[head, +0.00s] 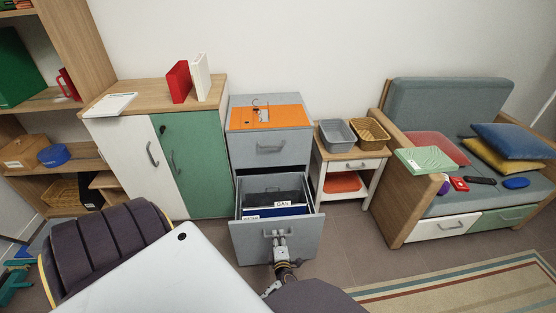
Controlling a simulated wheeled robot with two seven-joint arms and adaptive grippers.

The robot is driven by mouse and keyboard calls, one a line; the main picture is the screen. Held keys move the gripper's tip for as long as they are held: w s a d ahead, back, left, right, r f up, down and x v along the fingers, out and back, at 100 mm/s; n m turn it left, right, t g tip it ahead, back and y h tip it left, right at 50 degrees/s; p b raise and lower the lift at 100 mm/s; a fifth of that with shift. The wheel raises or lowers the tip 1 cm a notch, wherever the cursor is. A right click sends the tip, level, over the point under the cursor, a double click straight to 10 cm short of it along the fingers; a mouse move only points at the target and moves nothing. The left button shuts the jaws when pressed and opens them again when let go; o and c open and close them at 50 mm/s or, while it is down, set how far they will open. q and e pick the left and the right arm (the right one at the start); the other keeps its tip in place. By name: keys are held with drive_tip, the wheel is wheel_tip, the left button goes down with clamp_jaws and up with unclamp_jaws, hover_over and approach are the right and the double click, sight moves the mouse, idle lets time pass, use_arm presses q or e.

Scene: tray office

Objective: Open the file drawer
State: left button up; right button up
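The grey file cabinet (270,148) stands against the wall. Its lower file drawer (304,238) is pulled well out, and hanging folders (276,211) with labels, one reading GAS, show inside. The upper drawer (244,150) is closed.
A white and green cupboard (204,158) stands left of the cabinet. A small side table (321,155) with two baskets stands close on the right, then a sofa (452,100). Bare floor (350,262) and a striped rug (470,290) lie right of the open drawer.

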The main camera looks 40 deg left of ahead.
use_arm(q)
drive_tip(key=shift+o, duration=1.1)
drive_tip(key=shift+s, duration=0.1)
drive_tip(key=shift+a, duration=0.1)
drive_tip(key=shift+r, duration=0.1)
